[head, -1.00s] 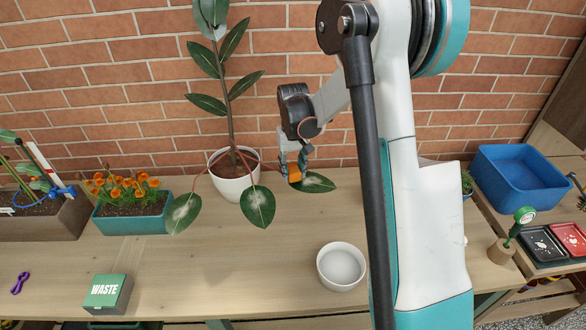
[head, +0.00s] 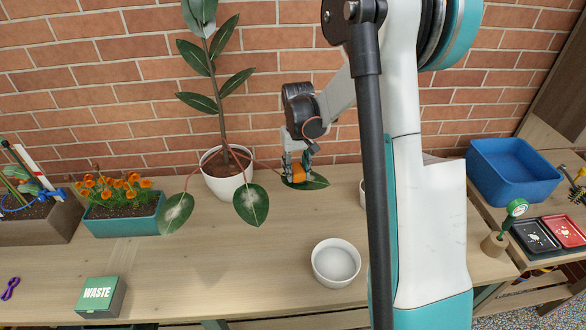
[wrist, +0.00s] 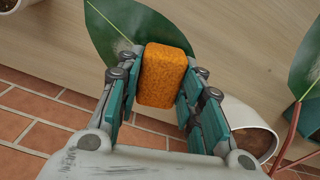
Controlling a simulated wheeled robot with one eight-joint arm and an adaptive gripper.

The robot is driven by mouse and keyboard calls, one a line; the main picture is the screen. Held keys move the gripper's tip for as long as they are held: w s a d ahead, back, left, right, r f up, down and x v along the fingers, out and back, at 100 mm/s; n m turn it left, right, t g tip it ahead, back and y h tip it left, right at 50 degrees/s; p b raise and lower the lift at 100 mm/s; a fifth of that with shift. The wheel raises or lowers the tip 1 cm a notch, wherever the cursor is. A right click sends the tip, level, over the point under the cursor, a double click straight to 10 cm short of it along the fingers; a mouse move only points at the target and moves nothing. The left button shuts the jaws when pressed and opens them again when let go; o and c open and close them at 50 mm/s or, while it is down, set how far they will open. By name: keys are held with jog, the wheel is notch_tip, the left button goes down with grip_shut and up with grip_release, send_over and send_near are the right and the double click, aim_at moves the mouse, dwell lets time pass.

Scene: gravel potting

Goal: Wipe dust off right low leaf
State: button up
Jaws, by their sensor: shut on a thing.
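My gripper (head: 298,168) is shut on an orange sponge (wrist: 166,76), which shows between its teal finger pads in the wrist view. The sponge is over the right low leaf (head: 316,182), a dark green leaf of the potted plant, and hides part of it. In the wrist view the leaf (wrist: 118,30) shows a pale dusty patch beside the sponge. I cannot tell whether the sponge touches it. The middle low leaf (head: 250,205) and left low leaf (head: 175,213) also carry whitish dust. The plant stands in a white pot (head: 228,180).
A white bowl (head: 336,263) stands on the wooden table (head: 230,270) at front. An orange-flowered planter (head: 125,222) and a green-topped WASTE box (head: 100,297) are at left. A blue bin (head: 512,172) is at right. The brick wall is close behind the plant.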

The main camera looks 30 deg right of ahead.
aim_at(316, 183)
jog(key=shift+s+d+f+b, duration=0.15)
jog(key=shift+s+d+b, duration=0.15)
jog(key=shift+s+d, duration=0.85)
jog(key=shift+s+d+f+b, duration=0.15)
jog(key=shift+s+d+b, duration=0.15)
jog(key=shift+s+d, duration=0.85)
jog(key=shift+f, duration=0.1)
